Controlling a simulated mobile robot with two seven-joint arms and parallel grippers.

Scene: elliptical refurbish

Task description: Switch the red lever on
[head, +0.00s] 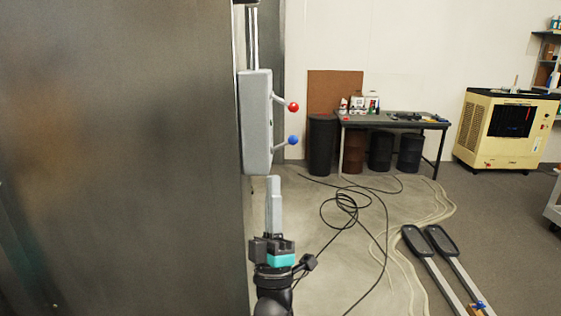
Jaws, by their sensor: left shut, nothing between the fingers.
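A grey switch box (256,120) is mounted on the edge of the large metal panel. The red lever (293,107) sticks out from its right side, upper of two, with a red ball tip. The blue lever (293,140) sticks out below it with a blue ball tip. My left gripper (274,180) is below the box, pointing up. Its fingers are shut together and hold nothing. It appears apart from both levers in the picture. My right gripper does not show.
The large dark metal panel (120,150) fills the left side. Black cables (345,205) lie on the floor to the right. A table (400,122) with items and dark bins stands at the back. A yellowish cooler (505,130) is at the far right. Open air lies right of the levers.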

